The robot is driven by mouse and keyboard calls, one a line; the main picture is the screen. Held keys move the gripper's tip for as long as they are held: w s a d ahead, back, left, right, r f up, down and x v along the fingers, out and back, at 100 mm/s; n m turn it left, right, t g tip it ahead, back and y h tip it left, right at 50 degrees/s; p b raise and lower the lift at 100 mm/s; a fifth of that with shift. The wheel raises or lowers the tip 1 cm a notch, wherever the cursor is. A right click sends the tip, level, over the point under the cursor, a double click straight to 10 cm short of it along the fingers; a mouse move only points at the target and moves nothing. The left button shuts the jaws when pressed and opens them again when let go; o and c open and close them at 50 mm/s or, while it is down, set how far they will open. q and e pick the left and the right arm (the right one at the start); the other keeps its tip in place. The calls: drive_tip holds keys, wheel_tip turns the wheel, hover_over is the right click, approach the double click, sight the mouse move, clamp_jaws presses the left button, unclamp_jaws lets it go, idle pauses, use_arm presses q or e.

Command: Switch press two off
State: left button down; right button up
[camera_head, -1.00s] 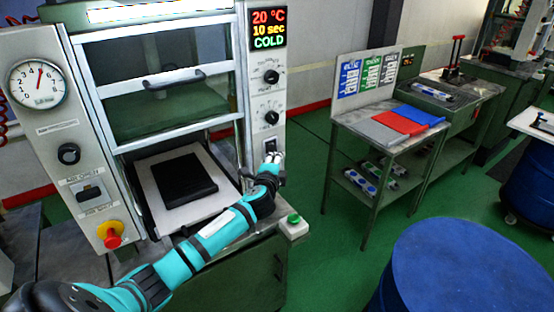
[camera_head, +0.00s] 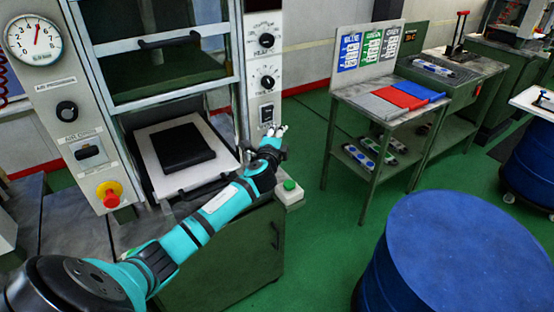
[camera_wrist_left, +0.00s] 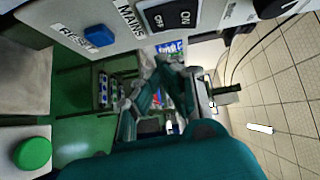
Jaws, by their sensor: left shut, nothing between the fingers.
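The press (camera_head: 216,83) stands at the left with a tall control panel (camera_head: 254,79). Its display (camera_head: 262,4), cut by the top edge, is dark. The black mains switch (camera_head: 267,114) is low on that panel. In the wrist view the rocker (camera_wrist_left: 168,17) shows OFF and ON beside a MAINS label. My left gripper (camera_head: 278,130) is shut and empty, just below and right of the switch. Its fingers (camera_wrist_left: 160,85) in the wrist view appear apart from the rocker. My right gripper is out of view.
A blue RESET button (camera_wrist_left: 98,36) sits beside the switch. A green button box (camera_head: 289,192) is under my left wrist. A blue drum (camera_head: 445,255) stands at front right. A side table (camera_head: 362,118) holds coloured sheets. Green floor lies between.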

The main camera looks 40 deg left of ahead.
use_arm(q)
drive_tip(key=f+b+v, duration=0.1)
drive_tip(key=v, duration=0.8)
drive_tip(key=shift+s+f+b, duration=0.25)
drive_tip(key=shift+s+b, duration=0.1)
drive_tip(key=shift+s, duration=0.05)
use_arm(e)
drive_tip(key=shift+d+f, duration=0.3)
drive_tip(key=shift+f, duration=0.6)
use_arm(q)
drive_tip(key=shift+d, duration=0.15)
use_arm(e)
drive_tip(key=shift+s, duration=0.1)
